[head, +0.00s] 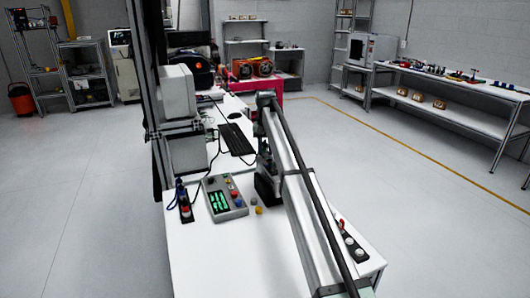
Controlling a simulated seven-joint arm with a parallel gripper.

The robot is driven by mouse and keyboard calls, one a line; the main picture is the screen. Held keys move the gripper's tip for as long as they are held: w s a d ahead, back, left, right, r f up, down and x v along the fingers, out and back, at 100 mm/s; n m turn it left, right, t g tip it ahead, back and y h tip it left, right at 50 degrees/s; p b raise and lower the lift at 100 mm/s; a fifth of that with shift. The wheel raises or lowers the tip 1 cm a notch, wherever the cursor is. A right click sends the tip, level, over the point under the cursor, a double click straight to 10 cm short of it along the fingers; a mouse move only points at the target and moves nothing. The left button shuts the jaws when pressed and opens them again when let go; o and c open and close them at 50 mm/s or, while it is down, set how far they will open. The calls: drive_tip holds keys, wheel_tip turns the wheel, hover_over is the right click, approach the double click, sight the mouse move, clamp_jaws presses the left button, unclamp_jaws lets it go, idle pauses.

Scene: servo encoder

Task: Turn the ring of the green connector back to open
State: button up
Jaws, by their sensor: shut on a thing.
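I cannot make out the green connector or its ring in the head view. A small dark strip (185,207) at the left edge of the white table carries a blue part and a red part, too small to tell apart as connectors. A grey control box (226,198) beside it has a green lit display and several coloured buttons.
The white table (200,262) is bare at its front left. A yellow knob (259,210) sits near the control box. A dark strip with white buttons (350,242) lies at the right. A keyboard (236,139) and grey cabinets stand farther back, with cables nearby.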

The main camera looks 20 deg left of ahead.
drive_tip(key=n, duration=1)
drive_tip(key=shift+n, duration=0.3)
drive_tip(key=o, duration=0.6)
drive_tip(key=shift+r, duration=0.15)
drive_tip(key=shift+r, duration=4.4)
